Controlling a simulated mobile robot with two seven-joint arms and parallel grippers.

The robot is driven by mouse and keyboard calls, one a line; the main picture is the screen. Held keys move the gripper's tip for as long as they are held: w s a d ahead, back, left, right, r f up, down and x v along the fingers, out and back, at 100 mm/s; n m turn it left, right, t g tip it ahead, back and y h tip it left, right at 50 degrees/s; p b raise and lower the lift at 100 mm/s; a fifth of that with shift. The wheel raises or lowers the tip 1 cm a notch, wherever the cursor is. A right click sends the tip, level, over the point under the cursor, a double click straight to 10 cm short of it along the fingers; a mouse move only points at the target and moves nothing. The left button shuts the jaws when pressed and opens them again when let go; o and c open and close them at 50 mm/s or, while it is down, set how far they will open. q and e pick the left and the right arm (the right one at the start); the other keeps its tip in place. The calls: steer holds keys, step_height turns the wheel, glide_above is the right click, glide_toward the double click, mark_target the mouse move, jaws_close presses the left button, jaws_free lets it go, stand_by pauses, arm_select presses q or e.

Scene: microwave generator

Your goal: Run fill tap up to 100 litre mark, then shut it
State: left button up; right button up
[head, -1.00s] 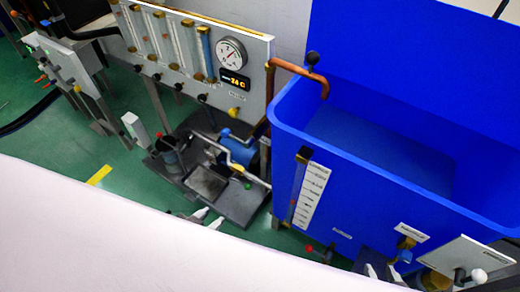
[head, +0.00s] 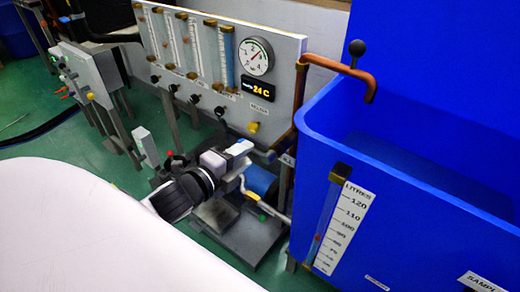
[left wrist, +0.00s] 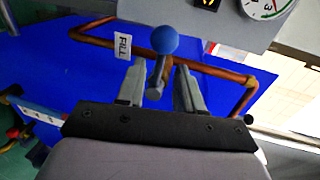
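In the left wrist view the ball lever (left wrist: 165,42) stands ahead, in line with the gap between my left fingers, beside a FILL label (left wrist: 124,45). Contact cannot be told. My left gripper (head: 240,150) is open, its fingers (left wrist: 158,78) apart.
A grey panel (head: 290,90) with several flow tubes, a round gauge (head: 256,57) and a 24 C display (head: 258,90) stands left of the tank. A blue pump (head: 262,182) is below it. A pale rounded surface (head: 90,230) fills the lower left.

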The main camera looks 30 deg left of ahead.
arm_select(q)
steer(key=shift+b+x, duration=0.4)
steer(key=shift+x, duration=2.5)
jaws_close()
